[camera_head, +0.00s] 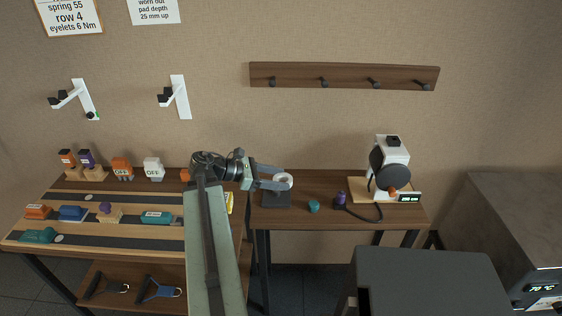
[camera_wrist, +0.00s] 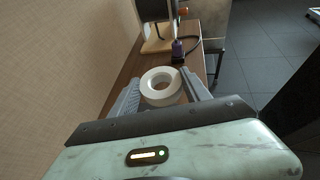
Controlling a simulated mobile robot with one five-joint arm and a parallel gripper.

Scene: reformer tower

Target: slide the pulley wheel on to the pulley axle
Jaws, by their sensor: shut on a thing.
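A white ring-shaped wheel (camera_head: 285,188), taken as the pulley wheel, is held between the two grey fingers of my gripper (camera_head: 277,179). It also shows in the wrist view (camera_wrist: 159,100) with its hole facing up, between the fingertips (camera_wrist: 161,88). In the head view it appears over a dark stand (camera_head: 276,200) on the table; I cannot tell whether they touch. Two white wall brackets with dark ends, a left one (camera_head: 84,99) and a right one (camera_head: 180,97), are far left of my gripper. I cannot tell which part is the pulley axle.
A teal piece (camera_head: 314,206) and a purple piece (camera_head: 340,198) with a dark cable lie right of the stand. A white and black machine (camera_head: 391,165) stands at the table's right. Several coloured parts fill the left bench (camera_head: 75,243). A dark peg rail (camera_head: 345,75) hangs above.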

